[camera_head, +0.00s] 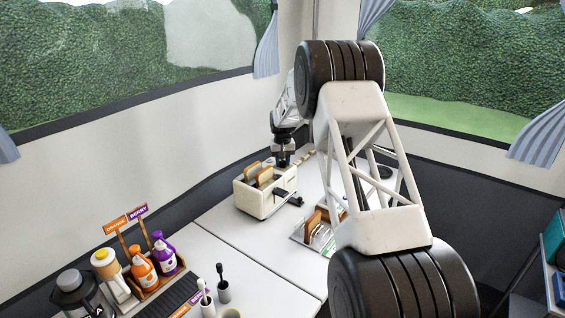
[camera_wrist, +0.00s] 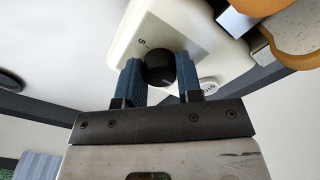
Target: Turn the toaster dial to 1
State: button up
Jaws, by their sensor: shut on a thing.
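The cream toaster (camera_head: 262,203) stands on the white counter with slices of bread (camera_head: 265,174) in its top. It fills the upper middle of the wrist view (camera_wrist: 205,25). Its round black dial (camera_wrist: 159,68) sits between the two blue fingertips of my gripper (camera_wrist: 159,78), which is shut on it. A printed "5" and a small tick show on the toaster beside the dial. The other numbers are hidden, and I cannot tell the dial's setting. In the head view my gripper (camera_head: 283,158) is at the toaster's far side, and the dial is hidden there.
A dark lever (camera_head: 293,201) sticks out at the toaster's right end. A rack with brown and white items (camera_head: 318,229) stands on the counter to the right. Orange and purple bottles (camera_head: 153,258) stand in a wooden holder at front left. Bare counter lies left of the toaster.

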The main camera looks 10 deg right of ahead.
aim_at(283, 161)
dwell(0.4)
jog(key=o, duration=0.9)
jog(key=shift+o, duration=0.2)
jog(key=shift+r, duration=0.1)
jog(key=shift+r, duration=3.8)
jog(key=shift+r, duration=0.1)
